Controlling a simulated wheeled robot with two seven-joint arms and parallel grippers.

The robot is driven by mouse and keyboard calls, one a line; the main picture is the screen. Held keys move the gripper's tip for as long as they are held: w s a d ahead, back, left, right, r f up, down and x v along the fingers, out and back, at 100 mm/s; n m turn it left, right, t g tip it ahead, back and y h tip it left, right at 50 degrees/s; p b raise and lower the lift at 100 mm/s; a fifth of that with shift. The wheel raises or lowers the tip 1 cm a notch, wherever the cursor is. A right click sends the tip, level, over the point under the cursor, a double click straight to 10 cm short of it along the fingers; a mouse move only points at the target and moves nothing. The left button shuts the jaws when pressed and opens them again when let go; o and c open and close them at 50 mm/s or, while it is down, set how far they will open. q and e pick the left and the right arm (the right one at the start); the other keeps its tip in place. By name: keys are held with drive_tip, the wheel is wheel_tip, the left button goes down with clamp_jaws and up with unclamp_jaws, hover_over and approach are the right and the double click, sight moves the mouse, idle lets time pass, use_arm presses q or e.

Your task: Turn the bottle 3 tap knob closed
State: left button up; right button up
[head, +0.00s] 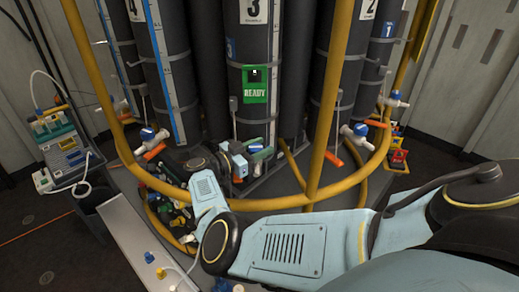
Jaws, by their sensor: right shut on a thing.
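Bottle 3 (253,40) is a dark cylinder in the middle, with a white "3" label and a green READY tag (255,86) on its front. At its foot a tap with a blue knob (256,148) shows, partly covered. My right arm comes in from the right and bends up to this tap. My right gripper (238,166) is at the tap's left side, shut on the tap knob; the fingertips are small and the exact contact is hard to see. My left gripper is not in view.
A yellow rail (335,90) curves in front of the bottles. Neighbouring taps with blue knobs stand at left (148,134) and right (360,130). A cluttered grey tray (70,165) is at left. A pale bench (128,232) lies at lower left. Hoses and fittings crowd the base.

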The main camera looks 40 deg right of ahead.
sight(260, 145)
drive_tip(key=shift+r, duration=0.1)
drive_tip(key=o, duration=1)
wheel_tip(260, 145, up, 10)
drive_tip(key=p, duration=0.9)
